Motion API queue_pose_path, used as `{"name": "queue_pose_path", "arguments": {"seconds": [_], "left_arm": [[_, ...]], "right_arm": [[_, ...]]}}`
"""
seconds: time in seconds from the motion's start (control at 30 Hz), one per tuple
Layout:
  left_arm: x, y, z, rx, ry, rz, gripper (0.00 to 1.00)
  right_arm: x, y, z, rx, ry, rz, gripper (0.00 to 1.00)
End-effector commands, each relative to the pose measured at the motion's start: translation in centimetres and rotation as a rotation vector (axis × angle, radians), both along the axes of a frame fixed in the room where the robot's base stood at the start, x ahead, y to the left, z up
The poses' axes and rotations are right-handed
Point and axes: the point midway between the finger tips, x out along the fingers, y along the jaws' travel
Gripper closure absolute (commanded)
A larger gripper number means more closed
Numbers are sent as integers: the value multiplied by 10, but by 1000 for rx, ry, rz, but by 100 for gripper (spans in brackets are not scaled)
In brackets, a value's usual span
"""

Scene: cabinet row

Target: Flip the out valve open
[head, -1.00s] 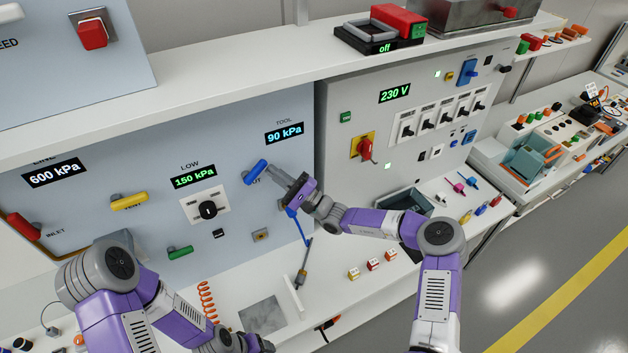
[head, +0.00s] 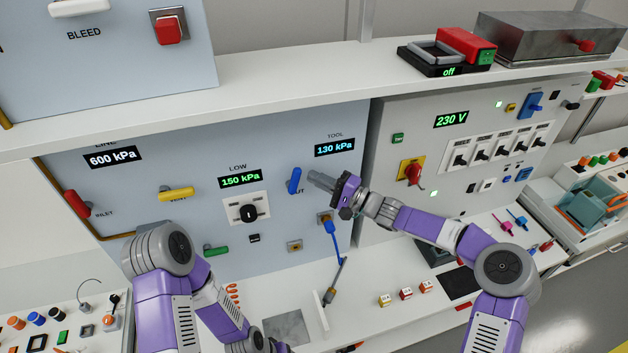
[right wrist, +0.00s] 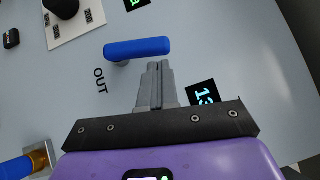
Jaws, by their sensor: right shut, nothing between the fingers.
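The blue out valve handle (head: 295,180) stands nearly upright, slightly tilted, on the grey-blue panel beside the partly covered OUT label. It also shows in the right wrist view (right wrist: 137,49), lying across just ahead of the fingertips. My right gripper (head: 312,177) is shut and empty, just right of the handle; its closed fingers also show in the right wrist view (right wrist: 155,66). I cannot tell whether they touch the handle. The TOOL display (head: 334,147) reads 130 kPa. My left gripper (head: 272,346) is at the bottom edge, mostly cut off.
The red inlet handle (head: 76,204), yellow handle (head: 176,193) and green handle (head: 216,251) are on the same panel. A black knob (head: 249,213) sits left of the out valve. A blue hose (head: 334,243) hangs below it. A white shelf (head: 270,95) juts out above.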

Motion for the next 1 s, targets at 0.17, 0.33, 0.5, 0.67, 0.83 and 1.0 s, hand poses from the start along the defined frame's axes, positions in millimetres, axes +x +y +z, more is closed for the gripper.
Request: {"name": "queue_pose_path", "arguments": {"seconds": [0.17, 0.33, 0.5, 0.67, 0.83, 1.0], "left_arm": [[0, 0, -14, 0, 0, 0, 32], [0, 0, -23, 0, 0, 0, 32], [0, 0, -28, 0, 0, 0, 32], [0, 0, -30, 0, 0, 0, 32], [0, 0, -30, 0, 0, 0, 32], [0, 0, -30, 0, 0, 0, 32]], "right_arm": [[2, -36, -13, -5, 2, -4, 100], [-17, -71, -20, -6, 1, -5, 100], [-30, -96, -25, -4, 2, -2, 100], [-37, -108, -26, -4, 2, 1, 100], [-38, -111, -27, -2, 2, 1, 100], [-38, -111, -26, -2, 2, 1, 100]]}}
